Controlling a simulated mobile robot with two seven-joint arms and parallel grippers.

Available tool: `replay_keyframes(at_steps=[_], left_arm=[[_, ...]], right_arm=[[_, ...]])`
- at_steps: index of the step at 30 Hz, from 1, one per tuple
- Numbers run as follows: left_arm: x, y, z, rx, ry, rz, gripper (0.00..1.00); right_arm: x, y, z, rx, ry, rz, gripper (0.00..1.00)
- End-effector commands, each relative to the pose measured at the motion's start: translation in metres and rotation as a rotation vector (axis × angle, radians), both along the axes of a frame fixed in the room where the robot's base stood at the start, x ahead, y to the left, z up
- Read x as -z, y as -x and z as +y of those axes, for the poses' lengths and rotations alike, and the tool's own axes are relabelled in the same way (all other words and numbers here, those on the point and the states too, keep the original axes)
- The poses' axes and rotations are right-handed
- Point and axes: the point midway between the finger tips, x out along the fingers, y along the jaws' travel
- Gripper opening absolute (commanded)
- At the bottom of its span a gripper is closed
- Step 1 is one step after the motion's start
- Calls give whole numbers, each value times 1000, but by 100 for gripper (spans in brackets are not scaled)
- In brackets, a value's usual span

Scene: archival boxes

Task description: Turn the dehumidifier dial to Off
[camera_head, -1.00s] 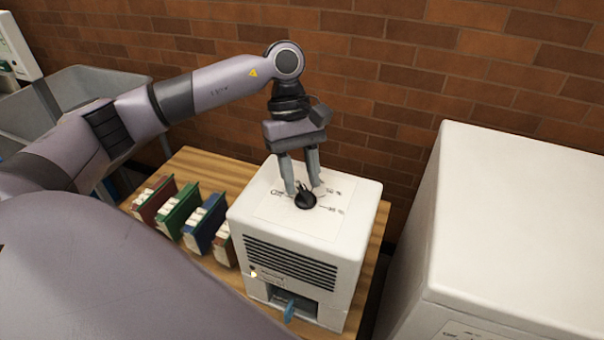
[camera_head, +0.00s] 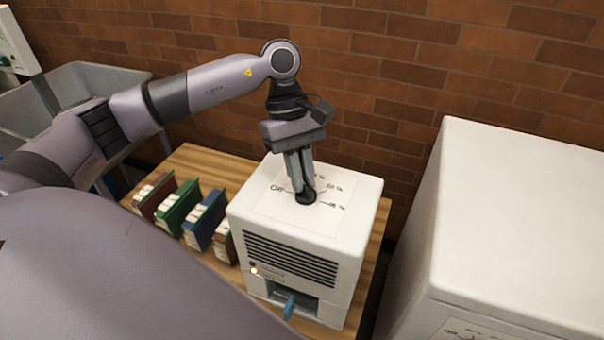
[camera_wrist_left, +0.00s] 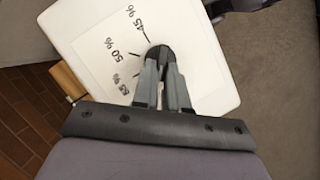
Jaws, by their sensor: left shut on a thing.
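The dehumidifier (camera_head: 346,245) is a white box with a dark front grille, standing on a wooden table. Its black round dial (camera_head: 305,196) is on the top face, within a panel printed "Off" at the left and percentage marks at the right. My left gripper (camera_head: 304,188) points down from above, its fingers shut on the dial's knob. In the left wrist view the fingers close on the dark dial (camera_wrist_left: 160,53), with 45, 50 and 55 % marks beside it. The fingers cover much of the dial, and its pointer direction cannot be told. My right gripper is not in view.
Several coloured box files (camera_head: 180,210) stand left of the dehumidifier on the wooden table (camera_head: 205,165). A large white cabinet (camera_head: 520,220) is close on the right. A grey bin (camera_head: 80,85) is at the back left, and a brick wall (camera_head: 400,60) is behind.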

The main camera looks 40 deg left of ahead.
Motion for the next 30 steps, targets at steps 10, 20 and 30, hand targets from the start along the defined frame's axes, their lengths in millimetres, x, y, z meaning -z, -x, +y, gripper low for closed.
replay_keyframes(at_steps=[10, 20, 30], left_arm=[[3, 5, 3, -276, -1, -3, 0], [2, 9, 3, -532, -1, -3, 0], [0, 12, 2, -678, 0, -3, 0]], right_arm=[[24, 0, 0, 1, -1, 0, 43], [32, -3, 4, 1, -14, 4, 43], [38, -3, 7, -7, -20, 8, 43]])
